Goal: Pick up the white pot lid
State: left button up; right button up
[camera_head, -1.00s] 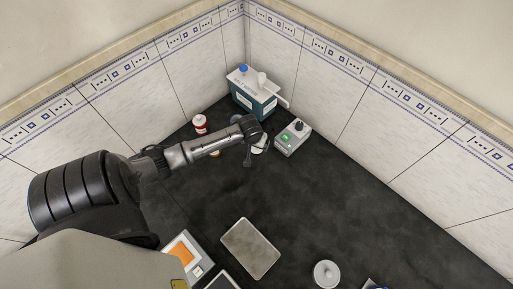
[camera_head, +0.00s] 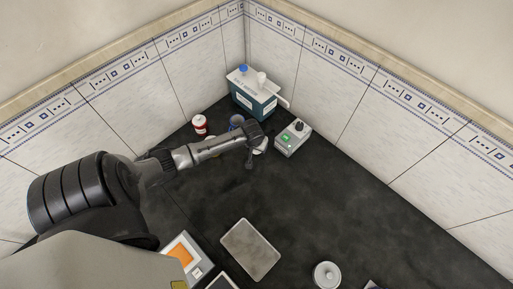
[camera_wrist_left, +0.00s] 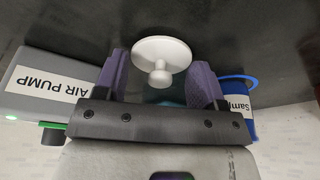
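The white pot lid (camera_wrist_left: 162,55), a round disc with a knob, lies on the dark bench in the left wrist view. Its knob points toward my left gripper (camera_wrist_left: 163,88), which is open, with its purple fingers on either side of the knob and no visible grip. In the head view the gripper (camera_head: 256,141) is at the back of the bench, and the lid (camera_head: 262,147) shows only partly beside it. My right gripper is not in view.
The air pump (camera_wrist_left: 45,85) stands close on one side of the gripper, the blue sample jar (camera_wrist_left: 238,100) on the other. A red-and-white bottle (camera_head: 200,125) and teal box (camera_head: 252,97) stand behind. A knobbed round white object (camera_head: 326,275) and grey plate (camera_head: 250,249) lie in front.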

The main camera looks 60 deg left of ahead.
pick_arm(q)
jog(key=c, duration=0.5)
jog(key=shift+o, duration=0.2)
